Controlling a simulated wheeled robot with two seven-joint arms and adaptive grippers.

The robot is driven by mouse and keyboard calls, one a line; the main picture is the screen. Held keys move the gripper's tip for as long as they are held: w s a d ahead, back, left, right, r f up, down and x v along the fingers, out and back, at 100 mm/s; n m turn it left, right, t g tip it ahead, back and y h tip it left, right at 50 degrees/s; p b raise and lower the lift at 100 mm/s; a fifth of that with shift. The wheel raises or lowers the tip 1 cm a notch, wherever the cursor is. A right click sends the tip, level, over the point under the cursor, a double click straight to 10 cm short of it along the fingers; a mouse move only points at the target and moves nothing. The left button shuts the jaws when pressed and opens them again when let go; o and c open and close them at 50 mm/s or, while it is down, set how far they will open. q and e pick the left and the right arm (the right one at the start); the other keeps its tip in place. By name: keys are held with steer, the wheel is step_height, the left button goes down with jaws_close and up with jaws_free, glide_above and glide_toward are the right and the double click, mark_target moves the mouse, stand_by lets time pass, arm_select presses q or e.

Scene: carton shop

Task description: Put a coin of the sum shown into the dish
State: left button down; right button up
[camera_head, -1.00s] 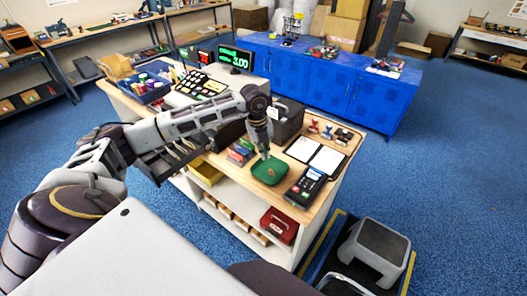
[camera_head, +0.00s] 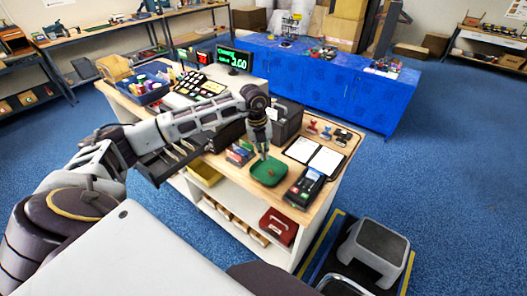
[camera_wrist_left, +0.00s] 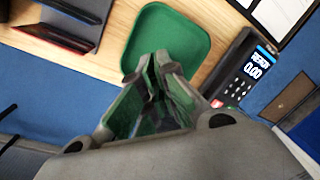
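The green dish (camera_head: 281,176) lies on the wooden counter, and it fills the upper middle of the left wrist view (camera_wrist_left: 170,30). My left gripper (camera_head: 265,156) points down over its rear part. In the left wrist view its fingertips (camera_wrist_left: 154,62) are close together at the dish's near edge, with no coin visible between them. The part of the dish in that view looks bare; a small mark in it in the head view is too small to name. My right gripper is out of view.
A card terminal (camera_head: 305,188) stands right of the dish and reads 0.00 in the wrist view. My left arm crosses an open drawer (camera_head: 160,165). A grey step stool (camera_head: 374,250) stands right.

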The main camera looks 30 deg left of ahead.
arm_select(q)
steer(key=shift+f, duration=0.15)
steer(key=shift+f+b, duration=0.35)
steer(key=shift+f, duration=0.1)
steer(key=shift+f+b, duration=0.8)
steer(key=shift+f, duration=0.6)
steer(key=shift+f+b, duration=0.5)
steer(key=shift+f, duration=0.55)
steer(key=c, duration=2.2)
jaws_free()
steer(key=o, duration=0.6)
steer(key=shift+o, duration=0.2)
